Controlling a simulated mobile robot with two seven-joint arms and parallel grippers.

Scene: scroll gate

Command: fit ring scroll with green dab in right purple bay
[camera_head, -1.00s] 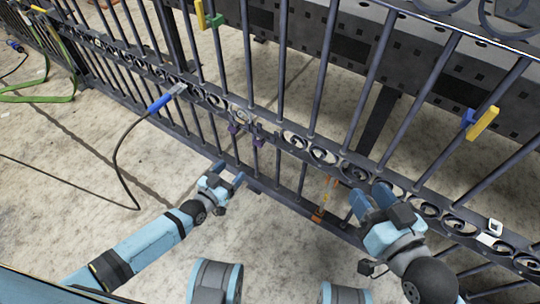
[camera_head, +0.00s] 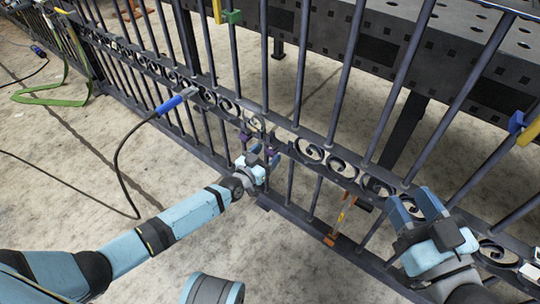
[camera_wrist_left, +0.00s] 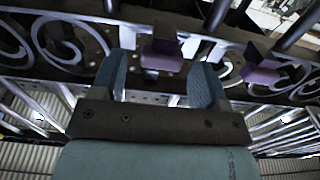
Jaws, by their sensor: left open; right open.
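Two purple clips sit on the gate's scroll band, the left one (camera_wrist_left: 162,55) and the right one (camera_wrist_left: 260,72) in the left wrist view. In the head view they are small and partly covered by my left gripper (camera_head: 268,150). My left gripper is open, its fingers either side of the left purple clip in the wrist view; contact cannot be told. A pale scroll (camera_wrist_left: 228,60) shows between the clips. I cannot make out a green dab on any scroll. My right gripper (camera_head: 412,205) is open and empty in front of the gate at right.
The dark gate (camera_head: 330,152) crosses the view. A blue-handled tool (camera_head: 170,104) with a black cable rests against it. An orange-ended tool (camera_head: 340,220) leans at the lower rail. A perforated steel table (camera_head: 470,60) stands behind. The floor in front is mostly clear.

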